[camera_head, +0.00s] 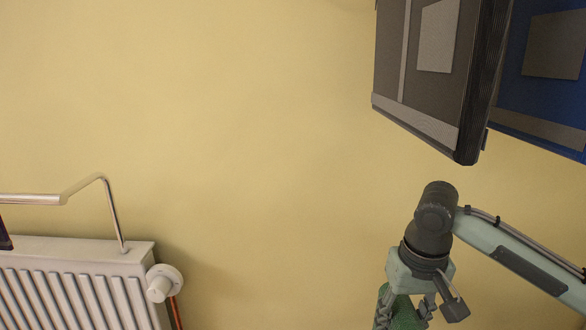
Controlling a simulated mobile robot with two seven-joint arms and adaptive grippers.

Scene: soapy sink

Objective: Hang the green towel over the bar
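The bar (35,199) is a shiny metal rail above the white radiator at the lower left, with a bent end coming down to the radiator top. My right gripper (405,318) points down at the lower right, well to the right of the bar. Green material, which looks like the green towel (405,311), shows between its fingers. The fingertips and the rest of the towel are cut off by the bottom edge. The gripper appears shut on it. My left gripper is not in view.
The white radiator (75,285) has a round valve knob (160,284) on its right. A dark object (4,236) is cut off at the left edge below the bar. Large dark grey (430,75) and blue (545,85) panels hang at upper right. Bare yellow wall lies between.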

